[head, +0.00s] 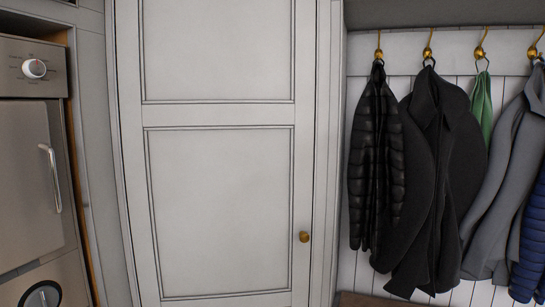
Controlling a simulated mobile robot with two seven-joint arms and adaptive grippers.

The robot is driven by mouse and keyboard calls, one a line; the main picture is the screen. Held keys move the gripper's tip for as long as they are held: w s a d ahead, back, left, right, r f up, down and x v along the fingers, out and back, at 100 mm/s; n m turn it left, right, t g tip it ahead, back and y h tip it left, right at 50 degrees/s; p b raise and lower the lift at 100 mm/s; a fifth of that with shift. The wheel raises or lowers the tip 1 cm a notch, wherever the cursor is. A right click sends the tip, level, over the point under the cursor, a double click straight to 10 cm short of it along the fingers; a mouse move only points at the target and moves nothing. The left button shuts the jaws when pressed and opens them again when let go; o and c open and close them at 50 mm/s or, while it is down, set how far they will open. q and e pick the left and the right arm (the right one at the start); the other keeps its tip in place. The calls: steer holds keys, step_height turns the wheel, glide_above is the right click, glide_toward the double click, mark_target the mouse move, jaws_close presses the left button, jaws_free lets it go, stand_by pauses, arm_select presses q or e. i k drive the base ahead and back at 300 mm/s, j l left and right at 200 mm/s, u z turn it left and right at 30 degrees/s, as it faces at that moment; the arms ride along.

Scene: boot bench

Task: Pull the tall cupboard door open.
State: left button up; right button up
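The tall cupboard door (218,205) is white with recessed panels and fills the middle of the head view. It looks shut, flush in its white frame. Its small round brass knob (305,236) is on the right side of the door, in the lower part of the view. The door's top and bottom lie outside the picture. Neither my left nor my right gripper shows in the head view.
At left is a stainless appliance (28,185) with a bar handle (50,178) and a white dial (34,68). At right, several dark and grey coats (430,175) hang from brass hooks (481,50) on a white boarded wall. A brown wooden edge (365,299) shows below them.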

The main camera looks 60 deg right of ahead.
mark_target(216, 97)
steer(key=z, duration=1.5)
